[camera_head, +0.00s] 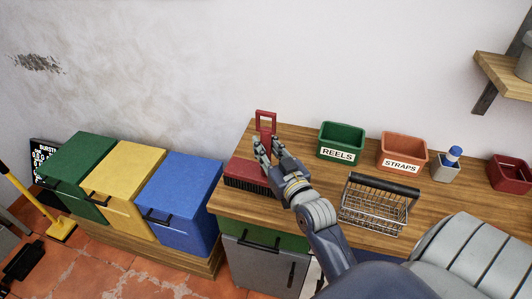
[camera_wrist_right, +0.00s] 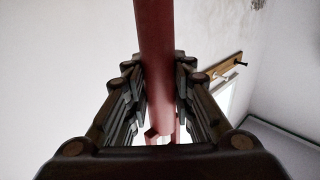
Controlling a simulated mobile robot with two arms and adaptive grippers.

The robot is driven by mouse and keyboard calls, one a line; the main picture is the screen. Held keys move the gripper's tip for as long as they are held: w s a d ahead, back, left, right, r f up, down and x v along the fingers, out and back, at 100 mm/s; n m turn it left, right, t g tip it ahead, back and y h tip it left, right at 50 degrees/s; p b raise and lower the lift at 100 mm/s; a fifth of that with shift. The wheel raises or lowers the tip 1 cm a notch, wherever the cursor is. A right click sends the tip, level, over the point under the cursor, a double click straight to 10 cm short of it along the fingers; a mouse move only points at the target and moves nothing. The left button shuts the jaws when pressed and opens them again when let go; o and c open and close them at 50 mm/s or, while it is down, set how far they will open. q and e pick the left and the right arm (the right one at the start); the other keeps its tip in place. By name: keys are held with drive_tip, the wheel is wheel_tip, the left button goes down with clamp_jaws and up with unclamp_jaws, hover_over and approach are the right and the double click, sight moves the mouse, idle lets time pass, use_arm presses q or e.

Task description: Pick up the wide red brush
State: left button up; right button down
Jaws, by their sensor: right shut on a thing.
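The wide red brush (camera_head: 245,171) is at the left end of the wooden bench top, with its dark bristles down and its red handle (camera_head: 266,119) standing upright. My right gripper (camera_head: 264,151) is shut on the handle, and its fingers cover part of it. The right wrist view shows the red handle (camera_wrist_right: 155,50) between the two fingers of the right gripper (camera_wrist_right: 159,95). I cannot tell whether the bristles touch the bench. My left gripper is not in view.
Green, yellow and blue (camera_head: 178,190) bins stand left. A shelf (camera_head: 506,75) is upper right.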

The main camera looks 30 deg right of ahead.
drive_tip(key=shift+r, duration=1.4)
drive_tip(key=shift+s+r, duration=0.1)
drive_tip(key=p, duration=0.1)
approach(268, 142)
drive_tip(key=s+a+r, duration=0.2)
drive_tip(key=s+a, duration=0.1)
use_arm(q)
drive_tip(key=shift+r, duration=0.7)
use_arm(e)
drive_tip(key=a+f+n+y, duration=0.1)
drive_tip(key=a+f+y, duration=0.1)
drive_tip(key=a, duration=0.6)
drive_tip(key=shift+s+a+f+n+y, duration=0.3)
drive_tip(key=shift+s+a+f, duration=0.1)
drive_tip(key=shift+f, duration=0.15)
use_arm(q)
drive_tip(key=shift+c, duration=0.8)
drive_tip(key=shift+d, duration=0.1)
use_arm(e)
drive_tip(key=shift+d, duration=0.1)
